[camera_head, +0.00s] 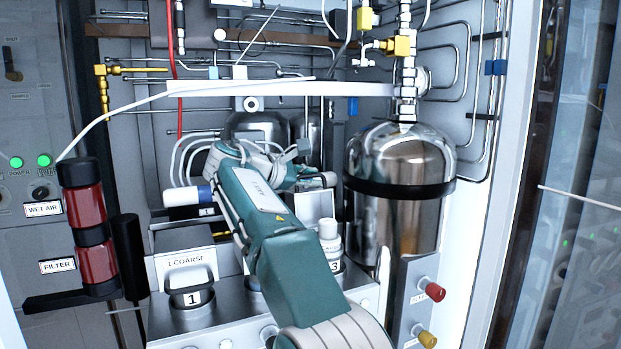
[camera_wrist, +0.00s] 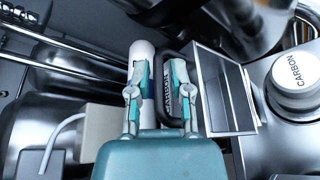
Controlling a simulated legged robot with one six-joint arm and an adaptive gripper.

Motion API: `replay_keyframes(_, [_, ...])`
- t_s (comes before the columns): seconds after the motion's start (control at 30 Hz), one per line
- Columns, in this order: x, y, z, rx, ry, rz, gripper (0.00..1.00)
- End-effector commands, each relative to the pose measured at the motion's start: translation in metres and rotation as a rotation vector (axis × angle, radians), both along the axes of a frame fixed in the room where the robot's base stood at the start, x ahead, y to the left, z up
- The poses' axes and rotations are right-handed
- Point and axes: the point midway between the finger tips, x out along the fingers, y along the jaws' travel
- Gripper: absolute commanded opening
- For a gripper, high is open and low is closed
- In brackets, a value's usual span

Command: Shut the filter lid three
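Filter lid three appears to be the grey box-shaped lid (camera_wrist: 222,92) standing open beside my gripper in the wrist view. A black loop handle (camera_wrist: 172,95) with unreadable lettering inside it is on its left. In the head view, a grey panel (camera_head: 313,205) behind my arm seems to be this lid. The number 3 (camera_head: 335,266) shows on the housing below it, partly covered by my arm. My gripper (camera_wrist: 160,75) is open, with its fingers apart and the handle between or just beyond them; contact is unclear. A white cartridge marked CARBON (camera_wrist: 293,80) stands right of the lid.
Lid one, marked COARSE (camera_head: 185,262), is at left. A white and blue cylinder (camera_head: 188,196) lies near my wrist. A large steel vessel (camera_head: 398,200) stands close right of my arm. A red and black cylinder (camera_head: 88,225) is at far left. Pipes fill the back wall.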

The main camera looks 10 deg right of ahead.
Motion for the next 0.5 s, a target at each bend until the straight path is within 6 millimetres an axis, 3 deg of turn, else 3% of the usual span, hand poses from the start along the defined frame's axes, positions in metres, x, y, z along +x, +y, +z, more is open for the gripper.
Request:
replay_keyframes(0.03, [0.0001,0.0002,-0.0001,0.000,0.000,0.000,0.27])
replay_keyframes(0.1, [0.0000,0.0002,0.0000,0.000,0.000,0.000,0.00])
replay_keyframes(0.5, [-0.0023,-0.0004,0.0012,0.003,-0.015,0.001,0.00])
